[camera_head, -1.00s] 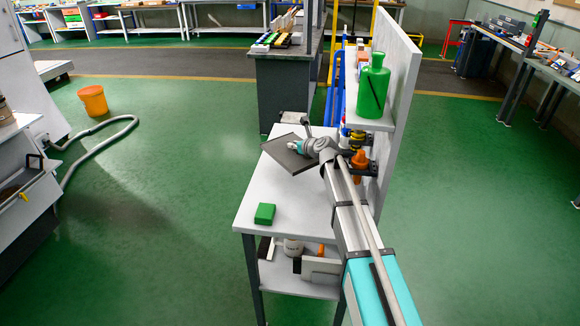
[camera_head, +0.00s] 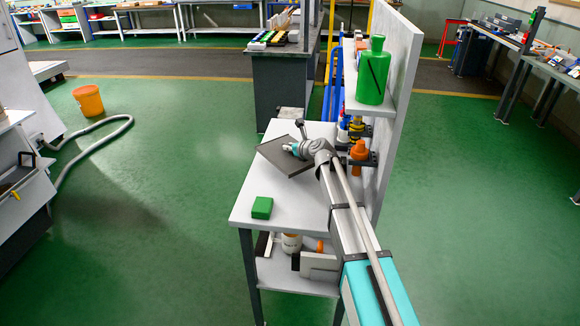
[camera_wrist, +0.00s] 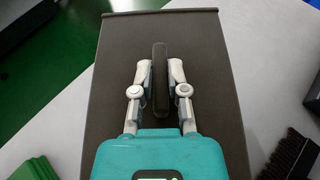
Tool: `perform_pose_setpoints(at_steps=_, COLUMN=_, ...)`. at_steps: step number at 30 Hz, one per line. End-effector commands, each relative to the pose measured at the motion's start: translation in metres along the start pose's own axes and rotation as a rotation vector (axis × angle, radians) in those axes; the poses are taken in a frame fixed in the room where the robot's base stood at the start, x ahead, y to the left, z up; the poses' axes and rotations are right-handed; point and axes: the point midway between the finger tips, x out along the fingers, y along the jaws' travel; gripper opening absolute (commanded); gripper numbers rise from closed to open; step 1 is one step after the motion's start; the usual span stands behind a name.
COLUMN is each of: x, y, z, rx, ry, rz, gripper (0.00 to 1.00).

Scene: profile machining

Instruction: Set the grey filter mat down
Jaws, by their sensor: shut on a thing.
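The grey filter mat (camera_head: 283,160) is a flat dark rectangle over the white table (camera_head: 281,202). In the wrist view the mat (camera_wrist: 209,60) fills the middle, with a dark upright handle (camera_wrist: 160,78) on it. My gripper (camera_wrist: 160,85) is shut on this handle, one finger on each side. In the head view my gripper (camera_head: 296,149) is at the mat's right part. The mat looks slightly tilted in the head view; whether it touches the table I cannot tell.
A green block (camera_head: 262,208) lies on the table's near left part. A shelf panel at the right holds a green bottle (camera_head: 373,75), with orange and yellow items below it. In the wrist view a black brush (camera_wrist: 289,157) lies right of the mat. The table's near part is mostly clear.

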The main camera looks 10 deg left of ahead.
Motion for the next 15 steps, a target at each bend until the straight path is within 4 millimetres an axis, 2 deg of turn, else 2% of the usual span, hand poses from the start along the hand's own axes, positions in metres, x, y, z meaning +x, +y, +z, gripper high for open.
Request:
perform_pose_setpoints(at_steps=1, x=0.004, y=0.000, z=-0.009, rx=0.000, ry=0.000, rz=0.000, gripper=0.00)
perform_pose_setpoints(at_steps=6, x=0.008, y=0.000, z=-0.019, rx=0.000, ry=0.000, rz=0.000, gripper=0.00)
perform_pose_setpoints(at_steps=15, x=0.009, y=0.001, z=-0.021, rx=0.000, ry=0.000, rz=0.001, gripper=0.00)
